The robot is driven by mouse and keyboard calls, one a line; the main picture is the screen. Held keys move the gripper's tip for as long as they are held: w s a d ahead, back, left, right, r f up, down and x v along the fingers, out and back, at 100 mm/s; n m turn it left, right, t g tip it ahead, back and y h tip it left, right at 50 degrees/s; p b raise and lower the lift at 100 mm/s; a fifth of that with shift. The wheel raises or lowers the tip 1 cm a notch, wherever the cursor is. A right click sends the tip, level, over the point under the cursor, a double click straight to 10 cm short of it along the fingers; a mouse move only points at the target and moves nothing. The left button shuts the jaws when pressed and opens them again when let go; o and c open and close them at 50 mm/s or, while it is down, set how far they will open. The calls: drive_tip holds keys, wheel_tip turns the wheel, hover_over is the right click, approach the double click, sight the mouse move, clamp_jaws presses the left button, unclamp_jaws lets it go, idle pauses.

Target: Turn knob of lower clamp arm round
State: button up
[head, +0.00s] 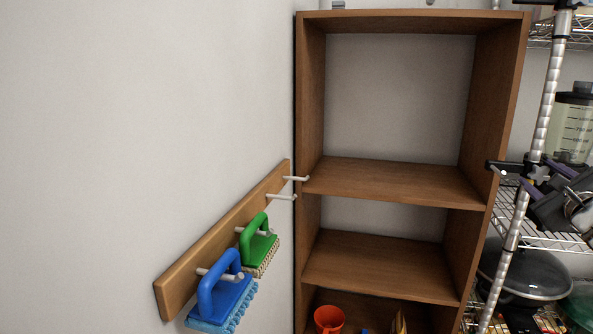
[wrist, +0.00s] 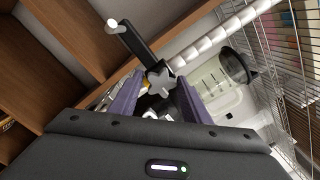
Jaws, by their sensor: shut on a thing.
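A black clamp arm (head: 503,167) sticks out to the left from the silver rack post, and a light grey star-shaped knob (head: 538,175) sits at its post end. In the wrist view the clamp arm (wrist: 137,44) runs from a white tip at upper left down to the knob (wrist: 160,80). My gripper (head: 546,178) reaches in from the right edge. Its purple fingers (wrist: 157,93) stand on both sides of the knob and are shut on it. The finger contact is partly hidden. Only one clamp arm shows clearly.
The ribbed post (head: 550,85) and wire shelves (head: 548,240) surround my gripper. A clear blender jar (head: 574,125) stands behind, and a dark lidded pan (head: 525,275) is below. A wooden bookcase (head: 400,183) is left of the rack. Blue and green brushes hang at far left.

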drive_tip(key=shift+w+f, duration=0.45)
drive_tip(key=shift+f, duration=0.8)
drive_tip(key=o, duration=1)
drive_tip(key=shift+o, duration=0.4)
drive_tip(key=shift+s, duration=0.15)
drive_tip(key=shift+o, duration=0.6)
drive_tip(key=shift+s+f, duration=0.1)
drive_tip(key=shift+s, duration=0.05)
drive_tip(key=shift+s+a+f, duration=0.25)
drive_tip(key=shift+f, duration=0.1)
drive_tip(key=v, duration=0.4)
drive_tip(key=r+v, duration=0.1)
drive_tip(key=v, duration=0.8)
drive_tip(key=shift+s+d+r, duration=0.2)
drive_tip(key=shift+s+r, duration=0.1)
drive_tip(key=shift+r, duration=0.1)
